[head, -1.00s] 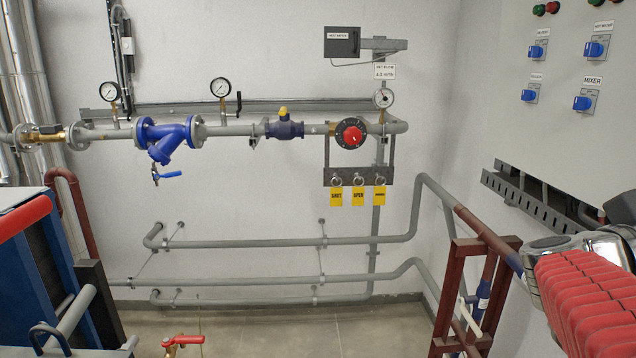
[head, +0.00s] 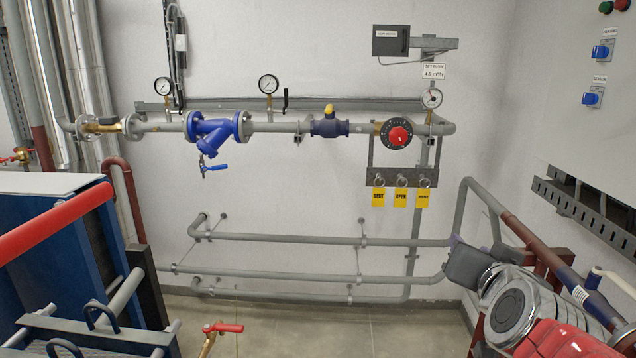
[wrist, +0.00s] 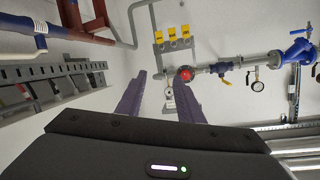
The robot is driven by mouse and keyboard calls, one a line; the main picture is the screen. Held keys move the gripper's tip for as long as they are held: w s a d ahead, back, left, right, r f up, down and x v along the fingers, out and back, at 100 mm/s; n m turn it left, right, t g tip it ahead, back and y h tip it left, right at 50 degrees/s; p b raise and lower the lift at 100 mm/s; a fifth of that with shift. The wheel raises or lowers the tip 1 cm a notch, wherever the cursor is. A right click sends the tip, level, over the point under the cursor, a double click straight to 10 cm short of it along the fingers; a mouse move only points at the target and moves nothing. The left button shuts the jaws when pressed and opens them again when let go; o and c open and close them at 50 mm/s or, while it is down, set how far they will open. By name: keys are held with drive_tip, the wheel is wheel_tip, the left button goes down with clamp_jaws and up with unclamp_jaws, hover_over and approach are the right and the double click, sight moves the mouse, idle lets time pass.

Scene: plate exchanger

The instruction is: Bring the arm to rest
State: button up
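My gripper (wrist: 160,86) shows in the wrist view as two dark fingers standing apart with nothing between them. In the head view my arm, with its red cover, is at the lower right, and the dark gripper body (head: 468,265) is in front of the wall's low pipes. The fingertips cannot be made out there. No object is held. The red dial valve (head: 400,135) is on the wall pipe above and left of the gripper; it also shows in the wrist view (wrist: 185,73), beyond the fingers.
A brown pipe stand (head: 527,262) is close beside my arm at the right. A control cabinet (head: 580,130) hangs at the upper right. Yellow tags (head: 401,197) hang under the dial. A blue unit with a red bar (head: 58,225) stands at the left. Floor shows between.

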drive_tip(key=s+a+f+n+g+y, duration=0.4)
drive_tip(key=s+a+f, duration=0.2)
drive_tip(key=a+f, duration=0.35)
drive_tip(key=s+a+f+n+g, duration=0.2)
drive_tip(key=s+f+g, duration=0.3)
drive_tip(key=s, duration=0.5)
wheel_tip(320, 180, down, 3)
drive_tip(key=shift+s+r+n, duration=0.1)
drive_tip(key=shift+s+n, duration=0.2)
drive_tip(key=shift+s, duration=0.1)
